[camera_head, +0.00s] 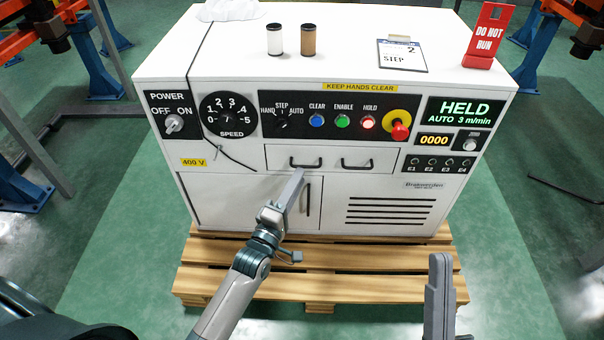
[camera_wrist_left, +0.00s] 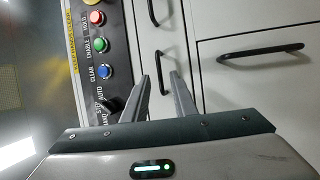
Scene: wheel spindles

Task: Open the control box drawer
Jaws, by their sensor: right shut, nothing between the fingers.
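The control box drawer (camera_head: 331,153) is a wide white front below the button panel. It looks flush with the box. It has a left black handle (camera_head: 306,160) and a right black handle (camera_head: 357,161). My left gripper (camera_head: 299,171) is at the left handle, partly below it in the head view. In the left wrist view its fingers (camera_wrist_left: 160,76) are spread, with the left handle (camera_wrist_left: 161,66) seen between their tips; I cannot tell whether they touch it. The right handle (camera_wrist_left: 152,12) shows above. My right gripper (camera_head: 440,258) is shut and empty, low at right, away from the box.
Below the drawer is a cupboard door with a vertical black handle (camera_head: 307,196); it also shows in the left wrist view (camera_wrist_left: 250,52). A red emergency button (camera_head: 400,132) sits above right. The box stands on a wooden pallet (camera_head: 340,289).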

